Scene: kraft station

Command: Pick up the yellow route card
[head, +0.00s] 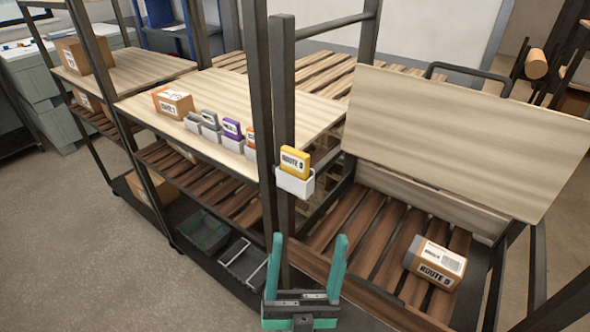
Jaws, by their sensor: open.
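The yellow route card (295,162) stands upright in a small white holder (295,183) on the dark post at the middle of the head view. Its upper part, with a dark "ROUTE" label, shows above the holder; its lower part is hidden inside. My gripper (305,245) is open and empty, with two green fingers pointing up. In the picture it is below the card and holder, apart from them. How far it is from the post in depth I cannot tell.
Grey, purple and orange cards (232,128) stand in white holders along the wooden shelf (280,98) at left. A cardboard box (172,102) is behind them. A labelled parcel (435,263) lies on the slatted rack at right, below a tilted board (455,130). Dark posts flank the card.

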